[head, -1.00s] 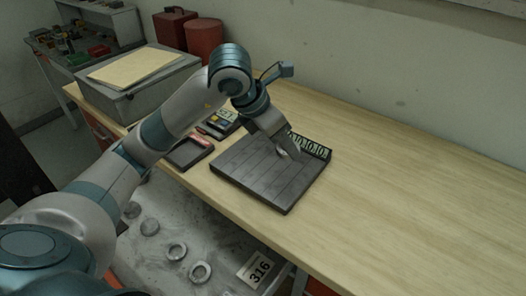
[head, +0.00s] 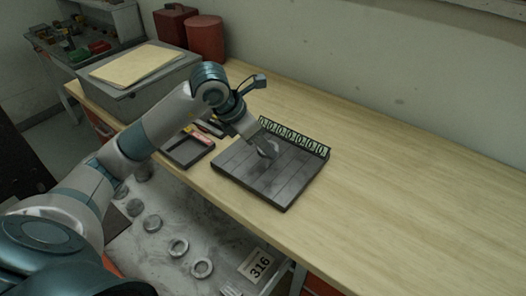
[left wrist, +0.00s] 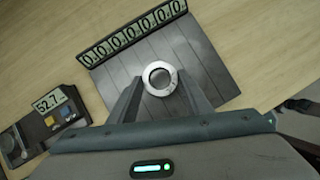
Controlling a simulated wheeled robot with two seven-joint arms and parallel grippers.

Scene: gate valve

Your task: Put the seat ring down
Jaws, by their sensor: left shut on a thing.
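The seat ring (left wrist: 160,78) is a small bright metal ring with an open centre. My left gripper (left wrist: 158,95) is shut on it, with one dark finger on each side. In the head view the ring (head: 268,150) shows at the tip of my left gripper (head: 264,146), over the dark slatted board (head: 265,185). I cannot tell whether the ring touches the board. The board has a strip of zeros (head: 295,138) along its back edge; the strip also shows in the left wrist view (left wrist: 132,34). My right gripper is not in view.
A shallow dark tray (head: 188,153) and a device with a "52.7" display (left wrist: 52,100) lie left of the board. A grey case (head: 140,90) stands further left. Several rings lie on a lower surface by a "316" card (head: 258,265). The tabletop (head: 400,170) right of the board is clear.

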